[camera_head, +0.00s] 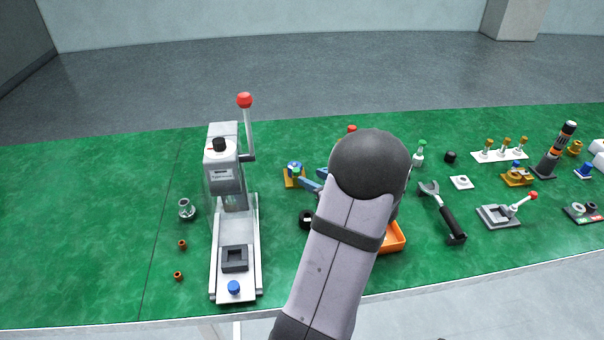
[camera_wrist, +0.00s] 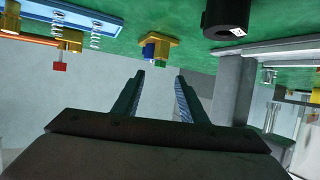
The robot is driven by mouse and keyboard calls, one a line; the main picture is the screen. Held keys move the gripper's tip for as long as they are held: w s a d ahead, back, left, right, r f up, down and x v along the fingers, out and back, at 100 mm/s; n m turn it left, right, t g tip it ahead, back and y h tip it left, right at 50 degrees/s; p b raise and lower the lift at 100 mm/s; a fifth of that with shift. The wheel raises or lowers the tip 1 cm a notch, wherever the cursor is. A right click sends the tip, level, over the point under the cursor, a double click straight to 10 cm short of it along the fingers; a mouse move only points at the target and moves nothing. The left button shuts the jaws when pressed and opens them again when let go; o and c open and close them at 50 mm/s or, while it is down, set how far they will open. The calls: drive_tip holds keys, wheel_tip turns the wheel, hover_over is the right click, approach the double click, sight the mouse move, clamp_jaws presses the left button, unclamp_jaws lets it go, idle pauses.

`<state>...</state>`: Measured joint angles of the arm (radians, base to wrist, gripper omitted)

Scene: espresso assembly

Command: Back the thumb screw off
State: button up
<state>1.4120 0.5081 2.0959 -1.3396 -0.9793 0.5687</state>
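A brass-yellow block (camera_head: 289,181) with a round blue knob (camera_head: 295,167) on top stands on the green table, right of the press. A brass block (camera_wrist: 165,42) with a blue part (camera_wrist: 153,50) also shows ahead of my fingers in the wrist view. Another blue knob (camera_head: 234,287) sits on the front of the press base. I cannot tell for certain which is the thumb screw. My gripper (camera_wrist: 160,78) is open, with nothing between its fingers, apart from the brass block. In the head view my arm hides most of the gripper; a bluish finger (camera_head: 311,184) shows.
The grey press (camera_head: 222,150) with its red-tipped lever (camera_head: 245,101) stands left of my arm. An orange tray (camera_head: 393,240) is partly hidden behind my arm. A black-handled tool (camera_head: 445,215) and several small parts lie to the right. The table's left side is clear.

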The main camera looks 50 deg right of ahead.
sight(297, 171)
drive_tip(key=shift+x, duration=3.45)
clamp_jaws()
